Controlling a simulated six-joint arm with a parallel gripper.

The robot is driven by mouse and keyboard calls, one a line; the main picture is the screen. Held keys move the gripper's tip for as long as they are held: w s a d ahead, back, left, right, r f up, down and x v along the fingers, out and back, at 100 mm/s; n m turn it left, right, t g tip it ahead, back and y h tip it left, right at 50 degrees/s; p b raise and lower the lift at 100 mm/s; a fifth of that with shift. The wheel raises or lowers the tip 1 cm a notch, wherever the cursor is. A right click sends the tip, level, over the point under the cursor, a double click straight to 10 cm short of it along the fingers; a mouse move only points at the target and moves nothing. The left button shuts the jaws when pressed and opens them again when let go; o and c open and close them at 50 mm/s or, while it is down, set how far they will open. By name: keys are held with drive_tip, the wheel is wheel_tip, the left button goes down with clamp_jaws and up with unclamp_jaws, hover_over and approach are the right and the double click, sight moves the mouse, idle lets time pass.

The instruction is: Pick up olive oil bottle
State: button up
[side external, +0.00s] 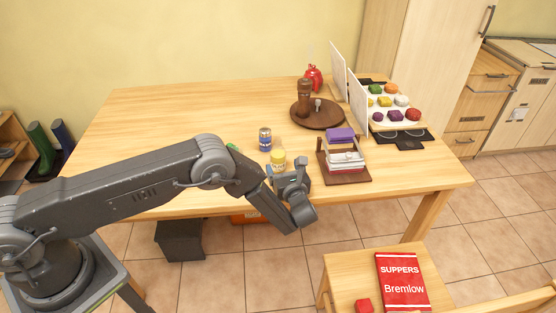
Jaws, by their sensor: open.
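I cannot clearly make out an olive oil bottle. A small green thing (233,147) shows just behind my arm's elbow; it is mostly hidden and I cannot tell if it is the bottle. My gripper (285,169) is open, low at the table's front edge. It is close to a yellow jar (278,157), which stands upright just behind it in the picture. I cannot tell whether the jar is between the fingers or touching them.
A blue can (265,139) stands behind the jar. A rack with a purple block (340,135) is right of my gripper. A round brown tray (331,119) holds a dark mill (304,95). A red bottle-like thing (313,77) stands behind. The table's left (150,120) is clear.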

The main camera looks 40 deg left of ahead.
sight(278, 137)
drive_tip(key=shift+x, duration=3.15)
drive_tip(key=shift+r, duration=0.2)
drive_tip(key=shift+r, duration=0.1)
drive_tip(key=c, duration=1.1)
wheel_tip(278, 137, up, 9)
drive_tip(key=shift+f, duration=0.1)
drive_tip(key=shift+c, duration=0.2)
drive_tip(key=shift+s+a+r, duration=0.1)
drive_tip(key=shift+a+r, duration=0.45)
drive_tip(key=shift+r, duration=0.3)
drive_tip(key=s+a+r+m+t+h, duration=0.1)
drive_tip(key=s+a+m+t+h, duration=0.3)
drive_tip(key=s+a, duration=0.5)
drive_tip(key=shift+s+a+m+t+h, duration=0.3)
drive_tip(key=shift+s+m+t, duration=0.1)
drive_tip(key=shift+s+m, duration=0.9)
